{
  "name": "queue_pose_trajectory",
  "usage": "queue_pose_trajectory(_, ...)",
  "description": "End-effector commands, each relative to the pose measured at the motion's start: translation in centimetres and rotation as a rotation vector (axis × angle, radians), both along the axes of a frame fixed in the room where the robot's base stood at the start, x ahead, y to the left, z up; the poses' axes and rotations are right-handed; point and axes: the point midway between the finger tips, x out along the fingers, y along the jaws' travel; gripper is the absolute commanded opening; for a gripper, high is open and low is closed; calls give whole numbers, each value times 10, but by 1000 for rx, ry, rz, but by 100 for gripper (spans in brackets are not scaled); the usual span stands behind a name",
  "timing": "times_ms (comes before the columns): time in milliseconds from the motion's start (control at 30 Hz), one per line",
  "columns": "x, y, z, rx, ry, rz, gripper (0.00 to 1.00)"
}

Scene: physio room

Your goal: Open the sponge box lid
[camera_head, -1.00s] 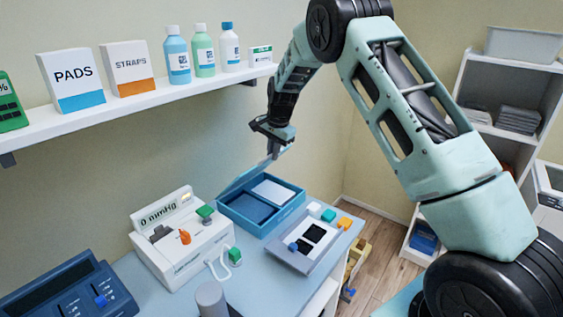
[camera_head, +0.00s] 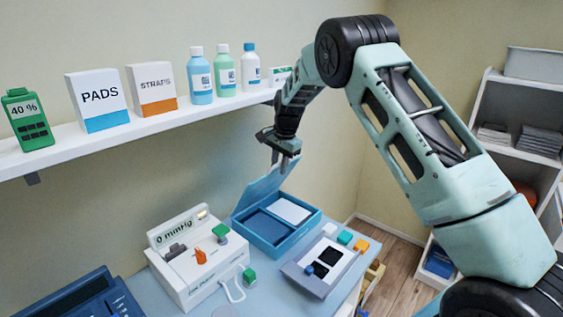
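The sponge box (camera_head: 277,243) is a blue two-compartment box on the table against the wall. One compartment holds a white pad (camera_head: 291,211); the other is dark blue inside. Its blue lid (camera_head: 262,188) stands raised and tilted along the far-left edge, near upright. My gripper (camera_head: 283,163) points down above the lid's upper right corner. Its fingertips are at or very close to the lid's top edge. Whether they touch it, and how far apart the fingers are, I cannot tell at this size.
A grey panel with dark pads and coloured blocks (camera_head: 312,278) lies to the right. A wall shelf (camera_head: 150,127) with boxes and bottles runs above, close to my arm.

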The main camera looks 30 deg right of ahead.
Motion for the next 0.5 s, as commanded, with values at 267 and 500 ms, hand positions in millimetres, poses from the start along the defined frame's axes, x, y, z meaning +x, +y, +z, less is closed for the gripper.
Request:
queue_pose_trajectory(267,1,-4,1,-4,-5,-4,32)
queue_pose_trajectory(500,1,-5,7,-5,-8,-6,32)
